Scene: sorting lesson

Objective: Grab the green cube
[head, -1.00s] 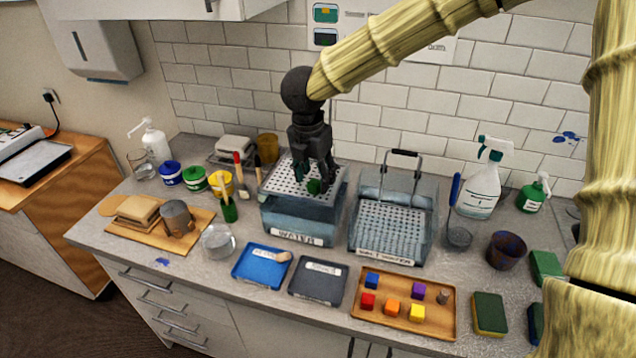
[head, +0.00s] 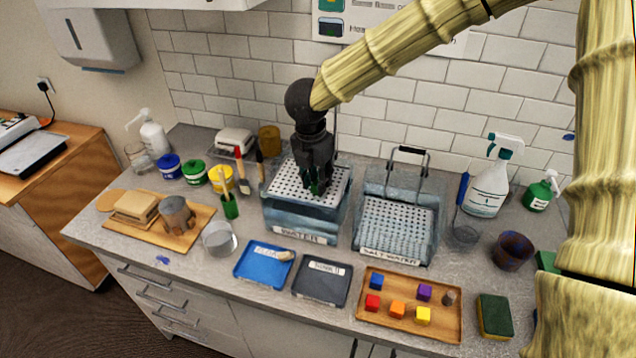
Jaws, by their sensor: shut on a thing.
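My gripper (head: 316,190) points down over the perforated tray (head: 288,184) on the left tank, marked WATER (head: 300,237). It is shut on the green cube (head: 315,188), of which only a small green patch shows between the dark fingers. I cannot tell whether the cube touches the perforated tray or hangs just above it.
Right of it stands a second tank, marked SALT WATER (head: 393,255), with a raised handle. In front lie a blue tray (head: 250,272), a dark tray (head: 322,295) and a wooden tray (head: 440,325) with several coloured cubes. Jars and a glass (head: 218,240) stand left.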

